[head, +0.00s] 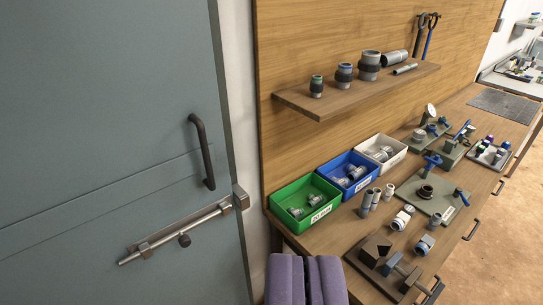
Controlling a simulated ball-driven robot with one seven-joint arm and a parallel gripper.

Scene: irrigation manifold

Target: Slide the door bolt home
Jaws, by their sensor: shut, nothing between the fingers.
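The grey-blue door (90,120) fills the left of the view and looks closed. Its bolt (165,247) is a metal rod on a plate low on the door, with a dark knob (184,240) near mid-length. The rod's left end sticks out past the left bracket (145,250). Its right end is near the right bracket (226,206); a keeper (241,197) sits beyond, at the frame. I cannot tell whether the rod enters it. My gripper (305,262), two purple fingers at the bottom edge, is shut and empty, right of the bolt and apart from it.
A dark door handle (202,151) stands out above the bolt. To the right, a wooden bench (455,235) carries green (306,200), blue (348,174) and white (381,151) bins and several fittings. A shelf (355,92) hangs above. Floor shows at far right.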

